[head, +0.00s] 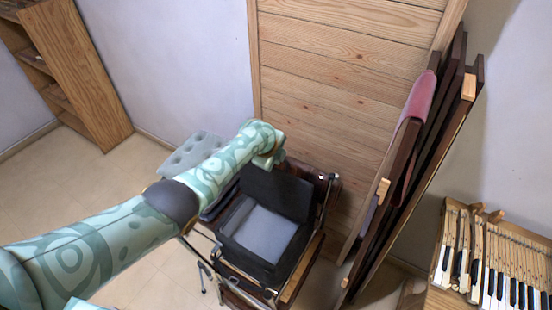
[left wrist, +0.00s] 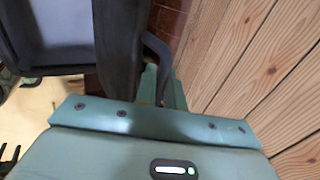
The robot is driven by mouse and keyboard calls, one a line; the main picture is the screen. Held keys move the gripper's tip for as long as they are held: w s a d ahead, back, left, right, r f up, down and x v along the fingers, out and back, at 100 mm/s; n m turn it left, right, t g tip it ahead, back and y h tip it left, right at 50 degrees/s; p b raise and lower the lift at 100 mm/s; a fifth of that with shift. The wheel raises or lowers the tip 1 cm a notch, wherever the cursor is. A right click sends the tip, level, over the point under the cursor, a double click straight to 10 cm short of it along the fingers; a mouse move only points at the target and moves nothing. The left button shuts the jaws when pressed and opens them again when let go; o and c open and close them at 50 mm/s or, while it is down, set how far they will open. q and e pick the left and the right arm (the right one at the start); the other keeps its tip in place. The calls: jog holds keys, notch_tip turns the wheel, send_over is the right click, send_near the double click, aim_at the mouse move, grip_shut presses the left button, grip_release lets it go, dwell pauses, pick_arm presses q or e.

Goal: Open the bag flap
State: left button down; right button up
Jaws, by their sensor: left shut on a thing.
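The black bag (head: 232,238) stands open, with its grey inside (head: 262,232) showing. Its black flap (head: 278,192) is raised at the back of the opening. The flap also shows in the left wrist view (left wrist: 118,45), beside the grey inside. My left arm reaches in from the left, with its hand above the flap's far edge. In the left wrist view my left gripper (left wrist: 160,88) is shut on a dark, curved strap-like part at the flap's edge. In the head view its fingertips are hidden. My right gripper is in neither view.
The bag rests on a chair-like stand with a wooden edge (head: 303,268). A plank panel (head: 340,90) rises close behind. Dark leaning boards with a red cloth (head: 416,98) stand to the right, and piano keys (head: 500,285) lie beyond. A grey tufted seat (head: 190,152) is at the left.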

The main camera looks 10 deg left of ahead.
pick_arm(q)
jog(key=shift+s+f, duration=0.1)
jog(key=shift+f, duration=0.05)
jog(key=c, duration=1.6)
grip_release()
jog(key=shift+d, duration=0.1)
jog(key=shift+o, duration=0.2)
jog(key=shift+s+r+p, duration=0.1)
jog(key=shift+r+p, duration=0.4)
jog(key=p+v, duration=0.6)
jog(key=v, duration=0.9)
jog(key=shift+p, duration=0.4)
jog(key=shift+s+r, duration=0.1)
